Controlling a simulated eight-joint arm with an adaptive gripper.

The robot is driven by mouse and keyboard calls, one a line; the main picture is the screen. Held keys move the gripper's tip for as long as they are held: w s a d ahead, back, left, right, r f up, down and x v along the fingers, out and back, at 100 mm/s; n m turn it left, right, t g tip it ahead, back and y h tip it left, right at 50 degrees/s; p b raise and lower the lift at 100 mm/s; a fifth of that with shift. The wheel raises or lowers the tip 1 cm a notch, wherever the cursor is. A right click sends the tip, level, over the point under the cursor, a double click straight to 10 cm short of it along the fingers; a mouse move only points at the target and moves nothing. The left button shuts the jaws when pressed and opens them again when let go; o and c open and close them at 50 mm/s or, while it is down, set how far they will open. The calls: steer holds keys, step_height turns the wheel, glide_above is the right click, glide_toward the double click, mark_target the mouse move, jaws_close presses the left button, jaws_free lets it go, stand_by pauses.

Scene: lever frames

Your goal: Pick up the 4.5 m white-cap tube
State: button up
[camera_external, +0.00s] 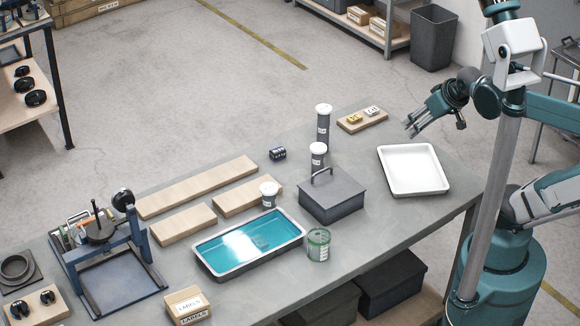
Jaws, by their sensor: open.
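Three dark grey tubes with white caps stand upright on the grey bench. The tallest tube (323,126) is at the back, left of the wooden board. A shorter tube (317,159) stands just in front of it, behind the lidded grey box. The smallest tube (269,197) stands further left, behind the blue tray. Each has a pale label, too small to read, so I cannot tell which is the 4.5 m one. My gripper (410,130) is open and empty, above the bench's right part, right of all three tubes and touching none.
A lidded grey box (332,198) with a handle is close to the middle tube. A white tray (413,170) lies below my gripper. A wooden board (362,121) holds small yellow and white pieces.

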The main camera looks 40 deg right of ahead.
steer(key=w+r+m+g+p, duration=0.15)
steer(key=w+r+m, duration=0.35)
steer(key=w+r, duration=0.6)
steer(key=m+g+p, duration=0.2)
steer(key=m+g, duration=0.4)
steer(key=m, duration=0.6)
glide_above(323, 107)
step_height(323, 107, down, 7)
step_height(323, 107, down, 19)
steer(key=shift+s+f, duration=0.1)
steer(key=shift+s, duration=0.05)
steer(key=shift+f, duration=1.25)
